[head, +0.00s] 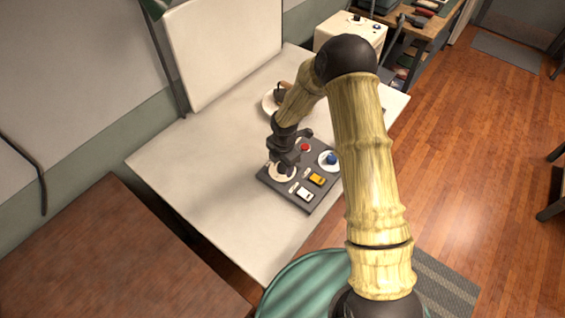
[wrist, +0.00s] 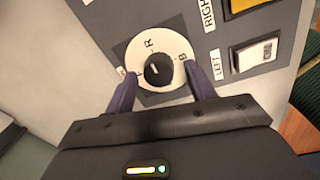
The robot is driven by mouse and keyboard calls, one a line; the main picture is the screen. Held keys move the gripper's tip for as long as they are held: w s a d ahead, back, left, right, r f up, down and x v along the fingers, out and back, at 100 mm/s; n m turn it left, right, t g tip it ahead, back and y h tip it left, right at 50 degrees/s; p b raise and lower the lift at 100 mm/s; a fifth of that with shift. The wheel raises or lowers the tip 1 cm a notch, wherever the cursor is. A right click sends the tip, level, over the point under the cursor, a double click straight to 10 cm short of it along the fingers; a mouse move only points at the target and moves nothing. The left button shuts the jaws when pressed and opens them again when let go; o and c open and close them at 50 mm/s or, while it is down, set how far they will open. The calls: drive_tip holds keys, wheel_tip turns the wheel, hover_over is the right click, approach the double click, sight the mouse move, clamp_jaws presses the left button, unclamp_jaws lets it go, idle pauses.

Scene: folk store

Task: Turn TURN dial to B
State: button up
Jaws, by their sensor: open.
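The dial (wrist: 158,70) is a black knob on a round white plate, at the upper middle of the wrist view. The plate (wrist: 178,45) carries an R at the top and a B at the right; a mark at the left is partly hidden. A small white line on the knob lies up and left of its middle, roughly on the R side; its exact heading is hard to tell. My gripper (wrist: 160,74) is open, one finger on each side of the knob, with gaps showing. In the head view my gripper (head: 284,160) is over the panel's left part, partly hiding the dial plate (head: 275,178).
The dark panel (head: 292,204) lies on a white table (head: 215,170). It also bears a yellow switch (head: 317,179), a white switch (head: 304,193), a red button (head: 305,147) and a blue knob (head: 331,158). A round plate (head: 269,103) stands behind. Table left of the panel is clear.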

drive_tip(key=shift+c, duration=0.2)
drive_tip(key=c, duration=0.9)
drive_tip(key=shift+c, duration=0.2)
drive_tip(key=shift+f+m, duration=0.1)
drive_tip(key=shift+m, duration=0.3)
drive_tip(key=m+b, duration=0.2)
drive_tip(key=m, duration=0.2)
drive_tip(key=shift+a+b, duration=0.15)
drive_tip(key=shift+b, duration=0.15)
drive_tip(key=m+b, duration=0.2)
drive_tip(key=m, duration=0.2)
drive_tip(key=shift+w+m, duration=0.1)
drive_tip(key=shift+m, duration=0.2)
drive_tip(key=m+b, duration=0.1)
drive_tip(key=m, duration=0.3)
drive_tip(key=shift+m+h, duration=0.3)
drive_tip(key=shift+m+b, duration=0.6)
drive_tip(key=shift+m, duration=1.3)
